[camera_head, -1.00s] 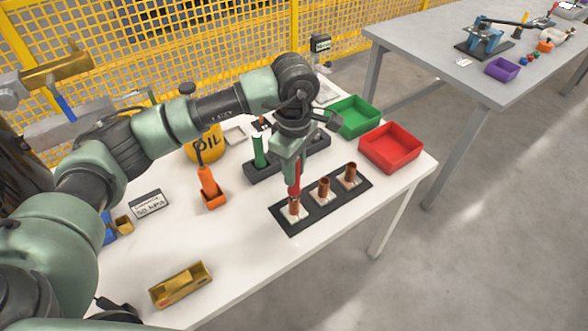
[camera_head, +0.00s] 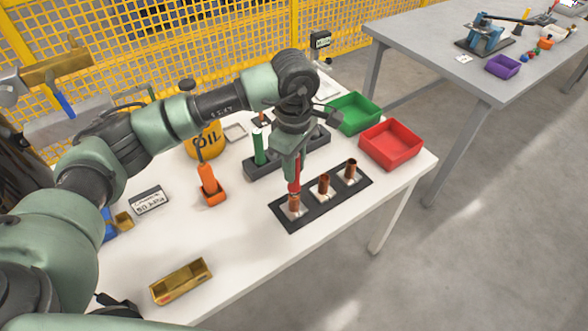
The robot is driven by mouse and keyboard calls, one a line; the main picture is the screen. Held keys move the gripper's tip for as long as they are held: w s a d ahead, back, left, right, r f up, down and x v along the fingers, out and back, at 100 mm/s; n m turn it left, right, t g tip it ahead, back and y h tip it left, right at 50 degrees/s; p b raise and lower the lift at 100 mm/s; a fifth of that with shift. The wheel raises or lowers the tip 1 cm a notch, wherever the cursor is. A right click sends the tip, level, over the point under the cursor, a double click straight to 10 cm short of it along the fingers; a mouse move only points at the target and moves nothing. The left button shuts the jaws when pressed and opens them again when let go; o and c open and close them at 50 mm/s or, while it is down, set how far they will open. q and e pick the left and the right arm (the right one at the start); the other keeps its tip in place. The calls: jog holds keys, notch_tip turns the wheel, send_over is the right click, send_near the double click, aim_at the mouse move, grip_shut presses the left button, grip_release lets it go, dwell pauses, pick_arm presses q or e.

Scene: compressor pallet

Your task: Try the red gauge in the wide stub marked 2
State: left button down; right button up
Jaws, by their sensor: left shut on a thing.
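My left gripper (camera_head: 292,167) is shut on the red gauge (camera_head: 296,178) and holds it upright, pointing down. The gauge's lower end is at the mouth of the leftmost copper stub (camera_head: 294,204); I cannot tell whether it is inside. Two more copper stubs, a middle one (camera_head: 323,185) and a right one (camera_head: 351,169), stand on the same black plate (camera_head: 308,211). The marks by the stubs are too small to read. My right gripper is not in view.
A green gauge (camera_head: 259,149) stands in a dark rack (camera_head: 262,171) behind. An orange tool (camera_head: 207,177) stands in an orange holder. Green (camera_head: 354,128) and red (camera_head: 420,155) trays are at the right. A brass-coloured tray (camera_head: 180,288) lies in front. The table's front left is mostly clear.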

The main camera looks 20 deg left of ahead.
pick_arm(q)
jog(key=shift+r+p, duration=0.55)
jog(key=shift+r, duration=0.9)
jog(key=shift+f, duration=0.15)
jog(key=shift+w+f+b, duration=0.1)
jog(key=shift+f+b, duration=0.75)
jog(key=shift+b, duration=0.2)
jog(key=shift+b, duration=0.7)
dwell(0.7)
jog(key=shift+f+b, duration=0.55)
jog(key=shift+r, duration=0.1)
